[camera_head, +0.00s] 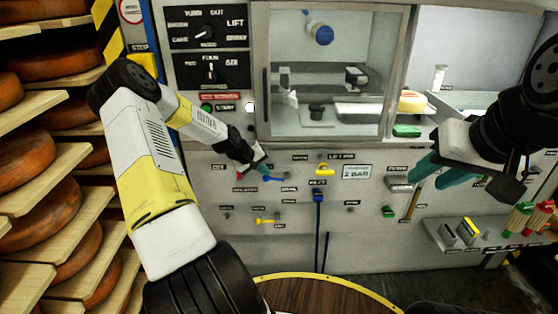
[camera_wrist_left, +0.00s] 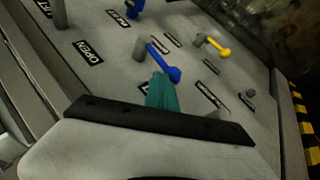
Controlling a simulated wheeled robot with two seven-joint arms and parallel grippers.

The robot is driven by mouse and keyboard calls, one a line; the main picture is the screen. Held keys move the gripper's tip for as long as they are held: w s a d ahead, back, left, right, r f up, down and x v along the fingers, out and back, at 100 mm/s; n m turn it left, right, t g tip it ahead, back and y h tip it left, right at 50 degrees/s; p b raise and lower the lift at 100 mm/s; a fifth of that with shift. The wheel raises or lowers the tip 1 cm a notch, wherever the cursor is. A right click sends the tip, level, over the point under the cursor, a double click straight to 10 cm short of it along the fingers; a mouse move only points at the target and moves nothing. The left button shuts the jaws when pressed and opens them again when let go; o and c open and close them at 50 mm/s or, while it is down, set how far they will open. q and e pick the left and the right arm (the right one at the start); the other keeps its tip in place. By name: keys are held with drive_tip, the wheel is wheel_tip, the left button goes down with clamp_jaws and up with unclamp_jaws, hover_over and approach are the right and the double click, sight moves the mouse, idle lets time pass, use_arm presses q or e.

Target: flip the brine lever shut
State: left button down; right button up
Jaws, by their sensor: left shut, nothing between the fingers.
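Several small levers stand on the grey panel; their labels are too small to read in the head view, so I cannot tell which is the brine lever. A blue lever (camera_head: 273,179) sits just below my left gripper (camera_head: 260,160), which is shut and empty. In the left wrist view the teal fingertips (camera_wrist_left: 161,92) are right beside this blue lever (camera_wrist_left: 163,62); I cannot tell if they touch. A yellow lever (camera_wrist_left: 213,46) sits to its right, with a label reading OPEN (camera_wrist_left: 88,52) to its left. My right gripper (camera_head: 440,173) is open and empty, at the right.
Another yellow lever (camera_head: 324,170) and a blue handle (camera_head: 318,194) with a hanging blue hose are right of my left gripper. A glass-fronted cabinet (camera_head: 387,75) is above. Shelves (camera_head: 70,183) with cheese wheels line the left. A grey ledge (camera_head: 436,236) juts out at lower right.

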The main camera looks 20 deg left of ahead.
use_arm(q)
drive_tip(key=shift+s+a+f, duration=0.1)
drive_tip(key=shift+a+f, duration=0.15)
drive_tip(key=shift+f, duration=0.25)
drive_tip(key=shift+s+a+f, duration=0.1)
drive_tip(key=shift+a+f, duration=0.15)
drive_tip(key=shift+f, duration=0.2)
drive_tip(key=shift+a+f, duration=0.1)
drive_tip(key=shift+f, duration=0.1)
drive_tip(key=shift+s+f, duration=0.15)
drive_tip(key=shift+f, duration=0.05)
drive_tip(key=a+v, duration=0.1)
drive_tip(key=v, duration=1.1)
drive_tip(key=shift+w+a, duration=0.25)
drive_tip(key=shift+w, duration=0.05)
